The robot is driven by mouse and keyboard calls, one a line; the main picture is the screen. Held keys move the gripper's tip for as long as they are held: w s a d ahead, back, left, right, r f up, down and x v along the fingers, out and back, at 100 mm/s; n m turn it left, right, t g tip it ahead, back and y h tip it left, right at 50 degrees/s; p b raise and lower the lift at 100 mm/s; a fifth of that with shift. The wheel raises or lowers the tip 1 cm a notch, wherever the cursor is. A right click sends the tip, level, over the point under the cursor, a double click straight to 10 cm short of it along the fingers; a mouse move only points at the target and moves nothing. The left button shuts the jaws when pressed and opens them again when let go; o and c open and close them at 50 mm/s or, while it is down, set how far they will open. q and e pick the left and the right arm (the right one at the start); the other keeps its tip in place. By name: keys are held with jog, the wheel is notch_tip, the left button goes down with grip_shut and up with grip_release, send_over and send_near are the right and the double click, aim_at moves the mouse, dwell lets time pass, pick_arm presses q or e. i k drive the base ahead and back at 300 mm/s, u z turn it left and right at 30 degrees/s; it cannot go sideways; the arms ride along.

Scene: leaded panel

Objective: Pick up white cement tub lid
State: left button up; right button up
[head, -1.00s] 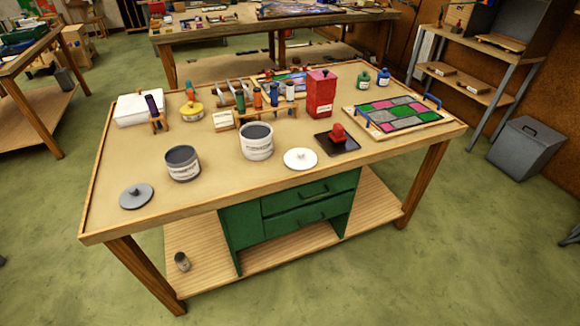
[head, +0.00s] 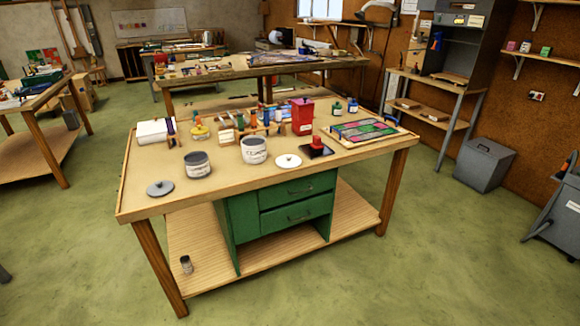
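The white cement tub lid (head: 288,161) lies flat on the workbench (head: 232,188) near its front edge, knob up. The open white tub (head: 254,150) with grey contents stands just left of it. A grey tub (head: 198,165) stands further left, and a grey lid (head: 160,188) lies at the bench's front left. Neither of my grippers shows in the head view.
A black tray with a red object (head: 316,148) sits right of the white lid. A leaded panel (head: 362,131) lies at the right end. A red canister (head: 302,116) and several bottles stand behind. Green floor (head: 420,260) in front is clear.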

aim_at(285, 161)
jog(key=z, duration=0.55)
jog(key=i, duration=0.75)
jog(key=z, duration=1)
jog(key=i, duration=2.25)
jog(key=u, duration=1.55)
jog(key=i, duration=0.75)
jog(key=u, duration=0.8)
